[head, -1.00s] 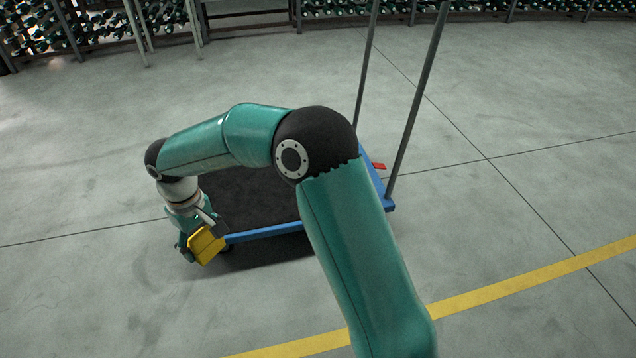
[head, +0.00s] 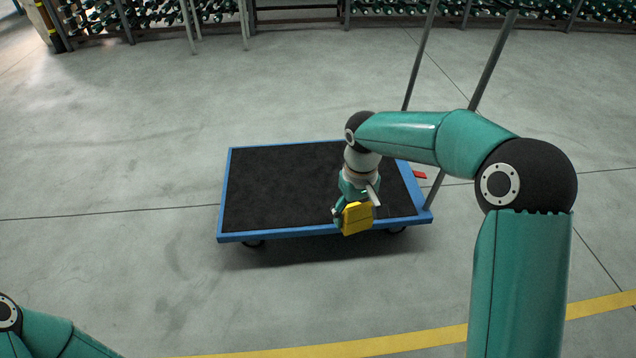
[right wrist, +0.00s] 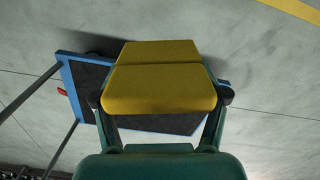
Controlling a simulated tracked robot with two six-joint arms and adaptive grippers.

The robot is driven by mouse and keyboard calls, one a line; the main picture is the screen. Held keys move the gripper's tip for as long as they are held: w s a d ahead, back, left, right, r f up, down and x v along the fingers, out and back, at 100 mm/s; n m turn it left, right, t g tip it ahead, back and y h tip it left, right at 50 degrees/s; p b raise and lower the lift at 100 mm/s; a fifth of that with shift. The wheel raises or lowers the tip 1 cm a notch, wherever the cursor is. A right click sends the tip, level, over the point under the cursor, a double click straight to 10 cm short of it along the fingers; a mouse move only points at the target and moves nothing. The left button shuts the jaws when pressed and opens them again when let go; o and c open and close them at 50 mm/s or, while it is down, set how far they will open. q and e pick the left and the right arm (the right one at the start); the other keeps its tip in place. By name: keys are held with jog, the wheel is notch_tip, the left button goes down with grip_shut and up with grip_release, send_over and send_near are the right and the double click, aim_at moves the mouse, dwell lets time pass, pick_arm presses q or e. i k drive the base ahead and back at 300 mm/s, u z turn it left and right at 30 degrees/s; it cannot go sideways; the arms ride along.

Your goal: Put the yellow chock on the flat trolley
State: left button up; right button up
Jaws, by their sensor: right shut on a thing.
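The yellow chock (head: 357,218) is held in my right gripper (head: 352,208), which is shut on it. In the head view the chock shows in front of the near edge of the flat trolley (head: 270,190). In the right wrist view the chock (right wrist: 160,85) fills the space between the fingers, with part of the trolley (right wrist: 82,80) behind it. The trolley has a black deck with a blue frame, and its deck looks empty. I cannot tell the chock's exact height above it. Part of my left arm shows at the lower left; its gripper is out of view.
The trolley's grey handle posts (head: 492,62) rise at its right end, close to my right arm. A small red part (head: 420,175) sits by that end. Racks with bottle-like items (head: 300,18) line the back. A yellow floor line (head: 400,341) crosses the front. The concrete floor at left is clear.

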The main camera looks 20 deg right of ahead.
aim_at(307, 189)
jog(key=z, duration=0.25)
jog(key=i, duration=1.65)
jog(key=u, duration=0.3)
